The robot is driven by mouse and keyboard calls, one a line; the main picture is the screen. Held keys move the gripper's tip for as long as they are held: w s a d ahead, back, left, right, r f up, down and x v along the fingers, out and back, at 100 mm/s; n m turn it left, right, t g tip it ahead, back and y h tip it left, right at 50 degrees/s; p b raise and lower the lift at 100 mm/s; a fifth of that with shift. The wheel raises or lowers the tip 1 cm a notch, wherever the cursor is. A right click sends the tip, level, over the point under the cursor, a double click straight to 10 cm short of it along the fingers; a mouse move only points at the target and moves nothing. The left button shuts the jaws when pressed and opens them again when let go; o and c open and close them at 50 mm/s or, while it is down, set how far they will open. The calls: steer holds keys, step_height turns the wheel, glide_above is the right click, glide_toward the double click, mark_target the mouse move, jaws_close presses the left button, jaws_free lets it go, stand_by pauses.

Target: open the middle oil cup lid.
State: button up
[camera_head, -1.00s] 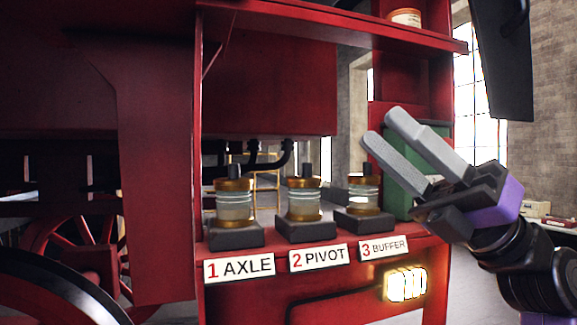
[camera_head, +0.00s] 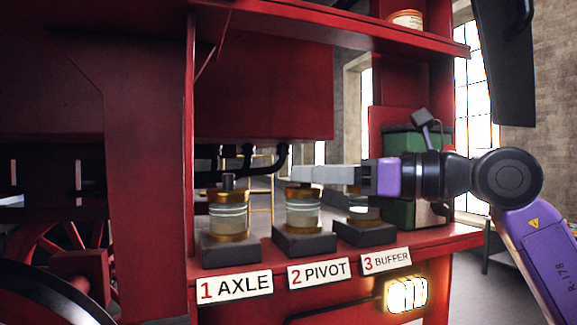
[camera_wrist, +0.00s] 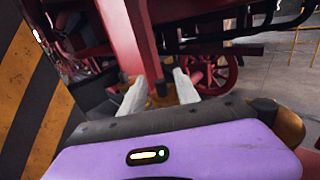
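The middle oil cup (camera_head: 303,213), glass with a brass top and base, stands on a dark block behind the "2 PIVOT" label (camera_head: 319,272). Its brass lid (camera_head: 304,194) looks closed. My gripper (camera_head: 298,174) reaches in level from the right, its pale fingers just above the lid and hiding the knob. In the wrist view, my gripper (camera_wrist: 156,88) has its fingers apart, with brass (camera_wrist: 160,98) between and beyond them. I cannot tell if they touch the knob.
The axle cup (camera_head: 229,213) stands to the left with its dark knob showing. The buffer cup (camera_head: 364,209) stands to the right, partly hidden under my gripper. A green box (camera_head: 398,213) is behind my wrist. A red shelf (camera_head: 350,30) overhangs.

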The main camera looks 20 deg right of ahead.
mark_target(289, 186)
steer(key=shift+p+x, duration=0.7)
steer(key=shift+x, duration=1.55)
jaws_close()
